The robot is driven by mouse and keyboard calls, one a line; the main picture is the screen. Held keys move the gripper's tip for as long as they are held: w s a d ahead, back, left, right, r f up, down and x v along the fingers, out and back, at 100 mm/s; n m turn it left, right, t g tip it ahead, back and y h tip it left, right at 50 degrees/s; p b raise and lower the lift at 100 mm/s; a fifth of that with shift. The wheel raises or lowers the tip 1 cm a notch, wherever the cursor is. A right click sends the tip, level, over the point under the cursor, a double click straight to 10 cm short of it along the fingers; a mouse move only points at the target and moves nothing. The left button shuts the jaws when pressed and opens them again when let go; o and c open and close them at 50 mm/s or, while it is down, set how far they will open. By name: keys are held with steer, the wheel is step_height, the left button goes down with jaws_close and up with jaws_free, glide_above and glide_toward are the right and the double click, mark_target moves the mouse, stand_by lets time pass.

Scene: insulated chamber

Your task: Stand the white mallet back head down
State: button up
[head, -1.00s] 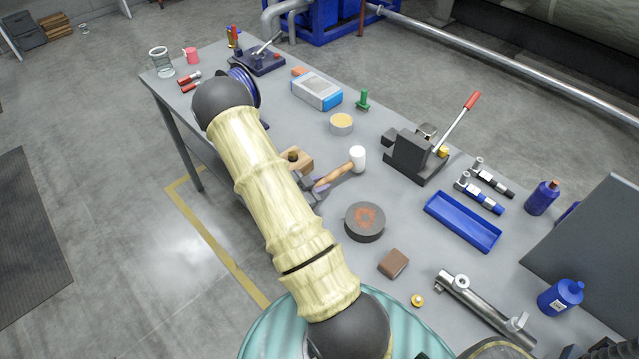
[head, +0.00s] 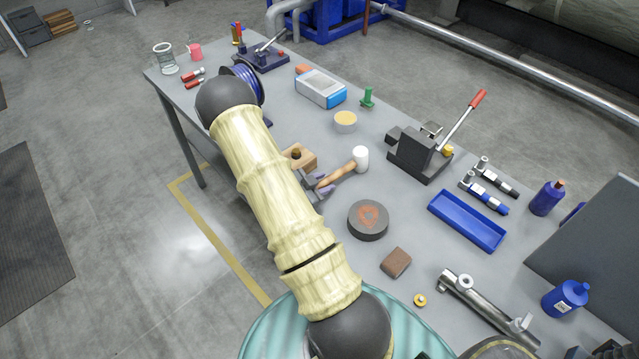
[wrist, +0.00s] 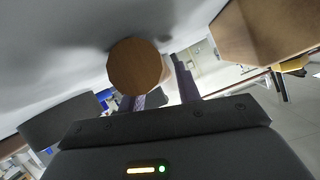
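The mallet has a white head (head: 361,159) and a wooden handle (head: 338,177). It lies on the grey bench, its handle pointing to the lower left, toward my gripper. My gripper (head: 321,186) is at the handle's free end, with purple-padded fingers showing on both sides of it. In the wrist view, the round end of the handle (wrist: 136,66) is close in front of my gripper (wrist: 168,88). The fingers look apart, with a gap beside the handle. The mallet head is hidden behind the handle end there.
A wooden block (head: 300,158) stands close behind my gripper. A dark round disc (head: 368,220) and brown block (head: 396,263) lie nearer. A black lever press (head: 420,155) and blue tray (head: 466,220) are to the right. Some bare bench lies between the mallet and disc.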

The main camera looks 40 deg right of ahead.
steer(key=shift+o, duration=1.1)
steer(key=shift+s, duration=0.1)
steer(key=shift+a, duration=0.1)
steer(key=shift+a+r, duration=0.15)
steer(key=shift+a, duration=0.3)
steer(key=b+v, duration=0.2)
steer(key=v, duration=1.4)
steer(key=shift+r, duration=0.2)
steer(key=shift+a, duration=0.1)
